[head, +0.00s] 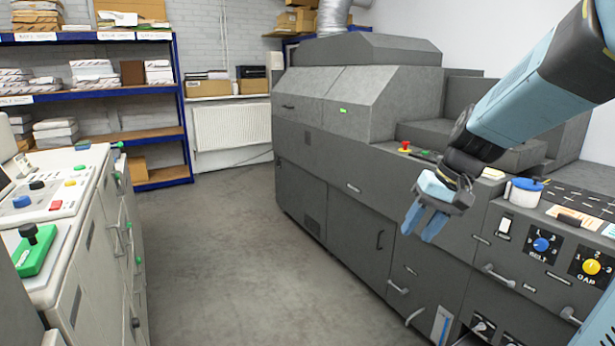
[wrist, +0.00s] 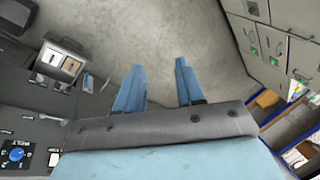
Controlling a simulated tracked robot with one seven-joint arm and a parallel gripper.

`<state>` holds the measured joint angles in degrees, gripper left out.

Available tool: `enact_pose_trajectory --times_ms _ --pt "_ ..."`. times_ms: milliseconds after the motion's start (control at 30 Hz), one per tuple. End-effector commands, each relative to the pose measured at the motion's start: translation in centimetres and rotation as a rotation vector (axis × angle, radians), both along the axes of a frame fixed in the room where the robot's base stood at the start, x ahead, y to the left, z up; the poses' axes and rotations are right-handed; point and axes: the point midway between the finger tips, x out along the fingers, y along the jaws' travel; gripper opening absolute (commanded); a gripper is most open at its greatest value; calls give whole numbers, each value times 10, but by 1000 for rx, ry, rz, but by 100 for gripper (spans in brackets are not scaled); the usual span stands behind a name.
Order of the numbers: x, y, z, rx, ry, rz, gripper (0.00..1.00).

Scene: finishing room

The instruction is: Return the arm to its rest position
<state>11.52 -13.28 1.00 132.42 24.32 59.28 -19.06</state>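My gripper (head: 426,222) hangs at the end of my blue and black arm, in front of the large grey machine (head: 330,120) on the right of the head view. Its two blue fingers point down and a little left. In the wrist view the fingers of my gripper (wrist: 158,88) are apart, with only bare floor (wrist: 160,40) showing between them. It holds nothing. The arm reaches in from the upper right, over the machine's front edge.
A control console (head: 60,205) with coloured knobs stands at left. The machine's panel has a blue knob (head: 541,244), a yellow knob (head: 591,266) and a blue-lidded white tub (head: 524,193). Shelves (head: 95,90) and a radiator (head: 231,126) stand behind. The aisle floor (head: 225,250) is clear.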

Motion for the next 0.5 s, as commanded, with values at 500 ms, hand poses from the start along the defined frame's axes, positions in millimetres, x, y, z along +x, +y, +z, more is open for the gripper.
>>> enact_pose_trajectory --times_ms 500 --pt "-91 -2 41 -262 -240 -2 38"
